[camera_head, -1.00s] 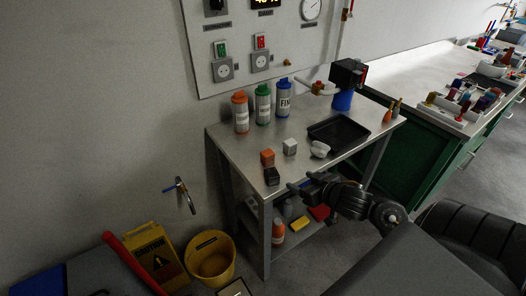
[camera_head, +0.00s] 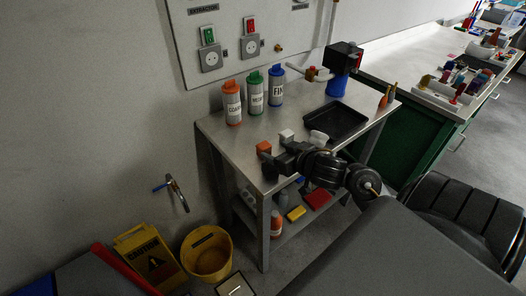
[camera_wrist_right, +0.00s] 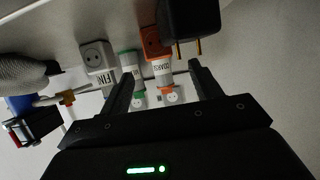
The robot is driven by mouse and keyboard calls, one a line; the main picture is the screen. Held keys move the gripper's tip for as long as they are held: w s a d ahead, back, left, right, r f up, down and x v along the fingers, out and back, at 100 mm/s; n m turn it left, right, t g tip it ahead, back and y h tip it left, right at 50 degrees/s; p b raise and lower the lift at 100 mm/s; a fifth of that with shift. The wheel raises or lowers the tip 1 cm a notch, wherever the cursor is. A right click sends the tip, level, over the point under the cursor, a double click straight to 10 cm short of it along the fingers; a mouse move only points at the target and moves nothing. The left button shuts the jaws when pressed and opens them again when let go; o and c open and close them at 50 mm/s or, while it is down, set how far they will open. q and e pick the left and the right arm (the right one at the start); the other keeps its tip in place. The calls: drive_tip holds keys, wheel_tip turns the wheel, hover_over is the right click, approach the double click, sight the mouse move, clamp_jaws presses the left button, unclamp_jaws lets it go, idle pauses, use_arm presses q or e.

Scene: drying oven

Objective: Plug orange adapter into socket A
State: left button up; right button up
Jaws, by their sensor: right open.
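The orange adapter (camera_head: 264,147) stands on the metal table near its front left; it also shows in the wrist view (camera_wrist_right: 151,42), beyond my fingers. My right gripper (camera_head: 276,160) is open and empty at the table's front edge, close to the adapters. Its two fingers (camera_wrist_right: 163,82) show apart in the wrist view. Two wall sockets, one under a green switch (camera_head: 210,59) and one under a red switch (camera_head: 250,47), are empty; I cannot read which is A. My left gripper is not in view.
A black adapter with two pins (camera_wrist_right: 188,20) is beside the orange one, largely hidden by my gripper in the head view. A white adapter (camera_head: 287,135) stands to the right. Three labelled bottles (camera_head: 254,94) stand behind, below the sockets. A black tray (camera_head: 336,122) lies right.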

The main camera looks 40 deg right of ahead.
sight(267, 147)
drive_tip(key=shift+w+f, duration=0.3)
drive_tip(key=shift+w, duration=0.25)
drive_tip(key=b+x, duration=0.1)
drive_tip(key=x, duration=0.2)
drive_tip(key=shift+w+f, duration=0.15)
drive_tip(key=shift+w, duration=0.15)
drive_tip(key=shift+w+f, duration=0.1)
drive_tip(key=shift+w, duration=0.05)
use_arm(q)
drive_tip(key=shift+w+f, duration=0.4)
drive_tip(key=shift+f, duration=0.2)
use_arm(e)
drive_tip(key=shift+d, duration=0.1)
drive_tip(key=shift+c, duration=0.4)
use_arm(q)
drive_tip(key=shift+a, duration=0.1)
use_arm(e)
drive_tip(key=c, duration=1)
